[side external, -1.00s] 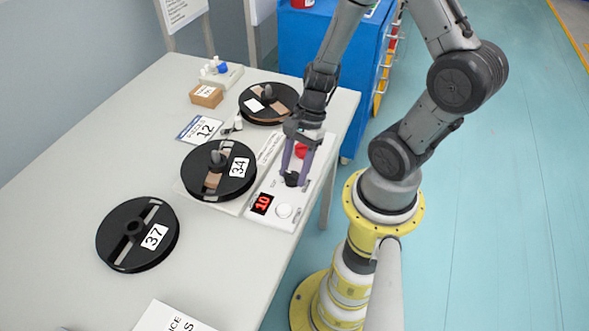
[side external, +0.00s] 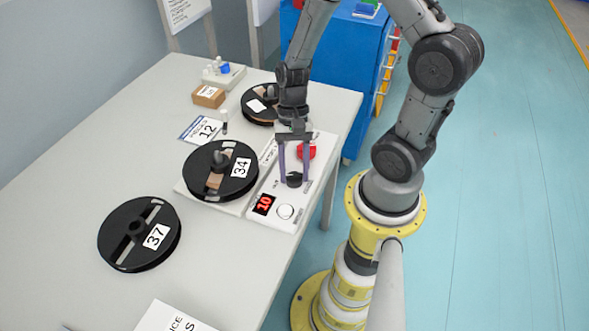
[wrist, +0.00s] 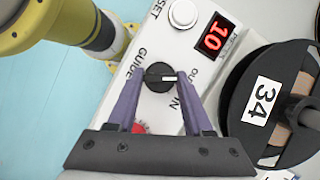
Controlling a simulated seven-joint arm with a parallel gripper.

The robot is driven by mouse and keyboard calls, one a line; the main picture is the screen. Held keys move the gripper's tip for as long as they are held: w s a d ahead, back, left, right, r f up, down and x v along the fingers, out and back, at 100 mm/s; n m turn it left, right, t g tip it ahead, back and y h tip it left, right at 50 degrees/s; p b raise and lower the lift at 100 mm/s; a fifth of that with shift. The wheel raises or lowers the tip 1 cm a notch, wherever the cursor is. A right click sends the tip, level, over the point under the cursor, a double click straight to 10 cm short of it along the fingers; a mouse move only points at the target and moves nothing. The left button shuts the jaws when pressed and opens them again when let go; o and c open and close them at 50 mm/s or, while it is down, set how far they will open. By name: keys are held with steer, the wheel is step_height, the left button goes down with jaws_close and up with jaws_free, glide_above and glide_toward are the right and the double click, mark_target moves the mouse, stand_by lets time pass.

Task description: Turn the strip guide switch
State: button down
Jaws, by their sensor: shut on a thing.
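The strip guide switch (wrist: 159,77) is a round black knob with a white pointer line, on a white control panel (wrist: 111,103) marked GUIDE, OUT and IN. In the wrist view the pointer line lies toward the right, roughly level. My gripper (wrist: 160,76) has its two purple fingers shut on the knob, one on each side. In the side view the knob (side external: 294,180) sits between the fingertips of my gripper (side external: 294,182), which points down at the panel.
The panel also has a white round button (side external: 285,212), a red display reading 10 (side external: 263,204) and a red button (side external: 306,150). Reel 34 (side external: 205,172) stands close left of the panel. Reel 37 (side external: 120,250) lies nearer the front. A cardboard box (side external: 208,97) is farther back.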

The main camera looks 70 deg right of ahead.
stand_by(0.5)
steer(key=shift+c, duration=1.7)
jaws_free()
steer(key=v, duration=1.4)
steer(key=shift+w+a+f, duration=0.1)
steer(key=shift+w, duration=0.05)
